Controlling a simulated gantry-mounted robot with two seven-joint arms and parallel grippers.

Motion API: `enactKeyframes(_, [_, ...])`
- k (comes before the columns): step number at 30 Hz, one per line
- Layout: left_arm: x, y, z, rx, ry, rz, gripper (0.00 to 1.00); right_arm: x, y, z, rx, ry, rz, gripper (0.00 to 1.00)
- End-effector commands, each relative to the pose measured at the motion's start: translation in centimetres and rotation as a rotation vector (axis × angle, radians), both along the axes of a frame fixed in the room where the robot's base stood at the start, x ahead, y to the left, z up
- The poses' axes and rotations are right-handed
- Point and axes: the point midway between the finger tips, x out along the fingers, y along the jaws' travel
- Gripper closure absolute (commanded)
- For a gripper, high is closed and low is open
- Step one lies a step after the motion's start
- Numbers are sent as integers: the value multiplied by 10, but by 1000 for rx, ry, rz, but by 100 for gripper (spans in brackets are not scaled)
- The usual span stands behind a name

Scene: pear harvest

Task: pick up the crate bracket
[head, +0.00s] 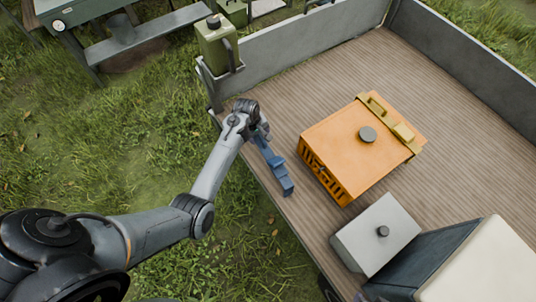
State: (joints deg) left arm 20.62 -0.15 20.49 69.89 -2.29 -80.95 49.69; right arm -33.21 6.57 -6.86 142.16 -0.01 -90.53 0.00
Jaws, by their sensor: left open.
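My left gripper (286,187) is the blue end part of the arm that comes in from the left. It hangs over the trailer's near left edge, apart from the orange crate. Its jaws are open and seem empty; the fingers are small and seen from above. The orange crate (345,140) stands on the trailer bed, with a round grey knob on top and dark slots in its near side. A mustard-coloured piece (376,106), perhaps the crate bracket, lies along the crate's far right edge. I cannot tell whether it is fixed there. My right gripper is out of view.
The wooden trailer bed (460,90) has grey side walls. A grey box (372,238) with a dark knob and a large pale box (490,265) stand at the front right. A green canister (218,50) sits at the back left corner. The bed behind the crate is clear.

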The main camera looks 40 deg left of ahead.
Motion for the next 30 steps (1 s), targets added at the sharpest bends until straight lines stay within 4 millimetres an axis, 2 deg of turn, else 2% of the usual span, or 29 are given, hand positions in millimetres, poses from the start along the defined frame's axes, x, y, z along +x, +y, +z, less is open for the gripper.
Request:
enactKeyframes(1, [0, 1, -10, 0, 1, 0, 36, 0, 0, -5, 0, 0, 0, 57])
enactKeyframes(6, [3, -1, -26, 1, 0, 0, 36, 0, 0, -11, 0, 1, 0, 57])
enactKeyframes(16, [4, -1, -29, 1, 0, 0, 36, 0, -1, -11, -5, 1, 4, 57])
enactKeyframes(27, [4, -2, -29, 1, 0, 0, 92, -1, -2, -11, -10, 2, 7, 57])
enactKeyframes(30, [4, -1, -28, 1, -1, 0, 92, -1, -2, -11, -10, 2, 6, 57])
